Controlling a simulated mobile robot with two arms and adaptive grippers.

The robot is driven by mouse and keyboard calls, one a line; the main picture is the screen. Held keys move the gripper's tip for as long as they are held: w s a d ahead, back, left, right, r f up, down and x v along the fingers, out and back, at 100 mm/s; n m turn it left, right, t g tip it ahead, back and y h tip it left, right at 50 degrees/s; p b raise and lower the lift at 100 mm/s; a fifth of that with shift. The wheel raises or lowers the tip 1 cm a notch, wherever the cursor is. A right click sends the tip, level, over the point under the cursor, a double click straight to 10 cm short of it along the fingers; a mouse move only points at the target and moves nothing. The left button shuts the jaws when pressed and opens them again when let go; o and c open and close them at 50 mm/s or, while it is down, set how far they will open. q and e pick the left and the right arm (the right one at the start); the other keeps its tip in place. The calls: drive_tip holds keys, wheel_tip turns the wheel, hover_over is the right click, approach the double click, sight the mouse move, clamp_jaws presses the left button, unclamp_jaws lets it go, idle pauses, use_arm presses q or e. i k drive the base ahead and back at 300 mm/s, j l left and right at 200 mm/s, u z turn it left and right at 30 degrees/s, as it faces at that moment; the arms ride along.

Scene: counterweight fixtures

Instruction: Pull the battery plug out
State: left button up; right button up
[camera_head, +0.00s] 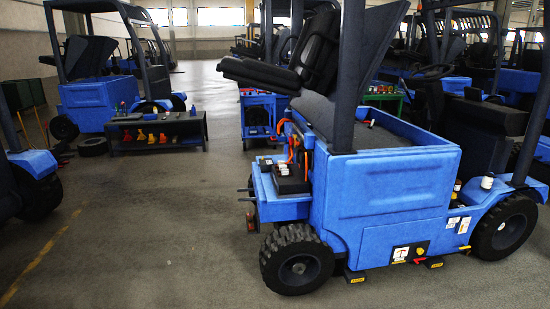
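A blue forklift (388,190) stands at centre right with its black seat (285,65) tipped up. At its rear left, orange-red cables (292,145) hang beside the open compartment, above a blue ledge (284,208) that carries dark boxes. The battery plug is too small to make out for certain; it may be among these cables. Neither of my grippers is in view.
Open concrete floor (150,220) lies to the left of the forklift. Its rear wheel (297,259) stands out at the near corner. A low dark bench (158,128), a blue cart (258,112) and other forklifts stand farther back. Part of another blue vehicle (35,162) is at the left edge.

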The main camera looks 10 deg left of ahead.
sight(281, 136)
drive_tip(key=i+j, duration=0.15)
drive_tip(key=i, duration=0.5)
drive_tip(key=i+j+u, duration=0.1)
drive_tip(key=i, duration=0.6)
drive_tip(key=i+j+u, duration=0.1)
drive_tip(key=i, duration=0.55)
drive_tip(key=i+j, duration=1.05)
drive_tip(key=i+j+u, duration=0.05)
